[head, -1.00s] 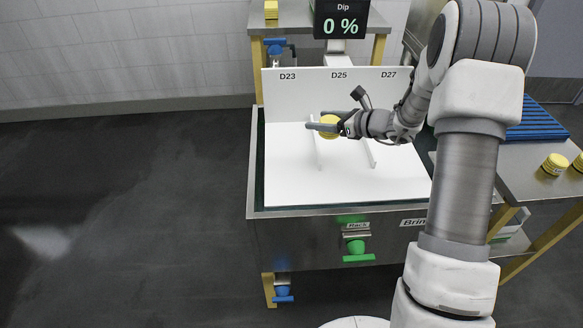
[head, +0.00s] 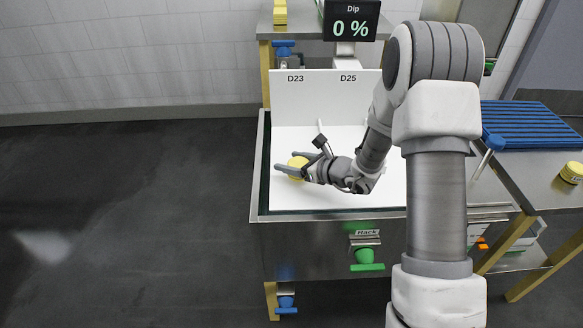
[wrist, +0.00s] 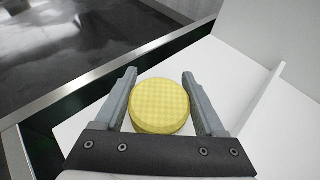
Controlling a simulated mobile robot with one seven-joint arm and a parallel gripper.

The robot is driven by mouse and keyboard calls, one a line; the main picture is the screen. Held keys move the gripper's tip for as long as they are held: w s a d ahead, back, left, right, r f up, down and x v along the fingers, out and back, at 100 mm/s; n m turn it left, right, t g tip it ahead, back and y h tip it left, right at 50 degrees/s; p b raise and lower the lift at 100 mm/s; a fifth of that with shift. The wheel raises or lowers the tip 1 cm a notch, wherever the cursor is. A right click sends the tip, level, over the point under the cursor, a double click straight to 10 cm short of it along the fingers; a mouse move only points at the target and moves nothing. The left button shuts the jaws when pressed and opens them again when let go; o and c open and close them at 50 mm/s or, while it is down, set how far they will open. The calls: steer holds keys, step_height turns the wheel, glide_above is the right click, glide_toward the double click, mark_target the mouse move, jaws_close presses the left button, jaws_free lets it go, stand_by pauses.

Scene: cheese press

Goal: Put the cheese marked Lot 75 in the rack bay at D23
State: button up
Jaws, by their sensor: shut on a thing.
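The cheese (head: 297,166) is a small round yellow wheel held between the fingers of my gripper (head: 290,168). In the wrist view the cheese (wrist: 160,106) sits between both fingers of the gripper (wrist: 160,85), with a woven pattern on the face I see. No lot mark is readable on it. The white rack (head: 300,195) has a back wall with the labels D23 (head: 295,78) and D25 (head: 347,78). My gripper is over the left bay, below D23 in the picture. I cannot tell whether the cheese touches the rack floor.
A white divider (wrist: 249,112) stands to the right of the gripper in the wrist view. The steel tank rim (head: 257,190) borders the rack. A blue slatted rack (head: 530,125) and another yellow cheese (head: 571,172) are on the right-hand table. The display (head: 351,20) reads Dip 0 %.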

steer(key=shift+f, duration=0.55)
steer(key=shift+f, duration=0.2)
steer(key=o, duration=1.4)
steer(key=shift+o, duration=0.2)
steer(key=shift+r, duration=0.15)
